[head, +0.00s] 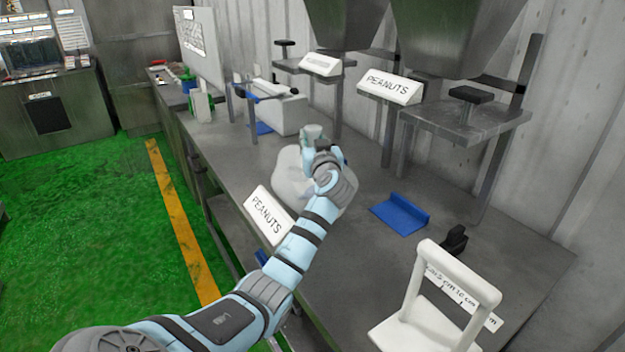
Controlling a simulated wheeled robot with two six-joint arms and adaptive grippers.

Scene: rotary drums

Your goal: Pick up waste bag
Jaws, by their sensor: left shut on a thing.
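The waste bag (290,178) is a pale, whitish, rounded bag on the grey table, partly hidden behind my left arm. My left gripper (314,136) is at the top of the bag and shut on it. The gripper's fingers are small and partly covered by my wrist. I cannot tell whether the bag's underside touches the table. My right gripper is not in view.
A white PEANUTS sign (268,215) stands at the table's front edge beside the bag. A blue scoop-like piece (400,213) lies to the right. A white stand (435,300) is at the near right. Metal hoppers (435,35) hang above the back.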

